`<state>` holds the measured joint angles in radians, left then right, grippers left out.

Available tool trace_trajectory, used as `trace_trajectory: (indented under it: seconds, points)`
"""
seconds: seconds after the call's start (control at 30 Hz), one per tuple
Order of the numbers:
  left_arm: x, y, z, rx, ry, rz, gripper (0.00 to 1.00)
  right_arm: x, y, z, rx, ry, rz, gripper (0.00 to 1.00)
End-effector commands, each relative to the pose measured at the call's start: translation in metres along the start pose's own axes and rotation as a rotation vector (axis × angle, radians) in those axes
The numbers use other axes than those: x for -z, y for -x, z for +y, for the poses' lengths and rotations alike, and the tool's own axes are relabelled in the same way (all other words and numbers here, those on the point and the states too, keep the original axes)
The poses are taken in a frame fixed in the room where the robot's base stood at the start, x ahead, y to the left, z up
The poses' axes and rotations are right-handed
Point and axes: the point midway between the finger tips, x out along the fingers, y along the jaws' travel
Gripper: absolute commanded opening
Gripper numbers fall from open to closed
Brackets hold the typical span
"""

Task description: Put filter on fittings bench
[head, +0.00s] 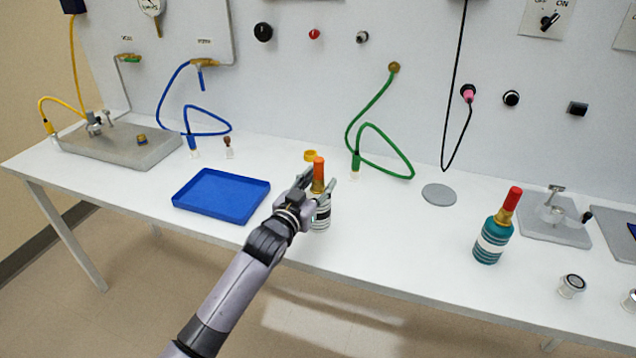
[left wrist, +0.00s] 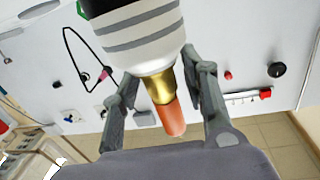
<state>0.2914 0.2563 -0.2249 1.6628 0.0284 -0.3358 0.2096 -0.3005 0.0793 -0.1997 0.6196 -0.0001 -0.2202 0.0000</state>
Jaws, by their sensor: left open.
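A bottle-shaped piece (head: 320,216) with a white and grey striped body, gold neck and orange tip stands on the white bench (head: 380,235). It could be the filter, but no label confirms this. My left gripper (head: 320,184) is open, with its fingers at either side of the piece's neck. In the left wrist view the striped piece (left wrist: 150,35) shows upside down, its gold neck and orange tip between the open fingers (left wrist: 160,68). A similar teal striped piece with a red tip (head: 492,240) stands further right. My right gripper is not in view.
A blue tray (head: 220,196) lies empty left of my gripper. A yellow ring (head: 311,155) and a green hose (head: 372,145) are behind it. A grey disc (head: 439,194) and a grey plate with a clamp (head: 553,220) lie right. Bench between disc and gripper is clear.

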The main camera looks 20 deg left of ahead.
Motion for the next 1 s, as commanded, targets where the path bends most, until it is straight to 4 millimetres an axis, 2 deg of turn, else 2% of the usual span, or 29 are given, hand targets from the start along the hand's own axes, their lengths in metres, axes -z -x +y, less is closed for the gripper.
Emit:
trace_trajectory:
  seconds: [0.37, 0.47, 0.8, 1.0]
  points:
    - [0.002, 0.005, 0.0, 0.0, 0.0, -0.002, 0.41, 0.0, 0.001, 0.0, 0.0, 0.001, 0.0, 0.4]
    - [0.001, 0.019, 0.0, -0.001, 0.0, -0.001, 0.41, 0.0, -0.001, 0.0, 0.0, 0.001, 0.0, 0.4]
    - [0.001, 0.091, 0.0, -0.001, -0.001, -0.002, 0.41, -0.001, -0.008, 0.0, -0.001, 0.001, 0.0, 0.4]
    - [0.002, 0.115, 0.0, 0.0, 0.0, -0.001, 0.41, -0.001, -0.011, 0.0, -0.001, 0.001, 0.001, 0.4]
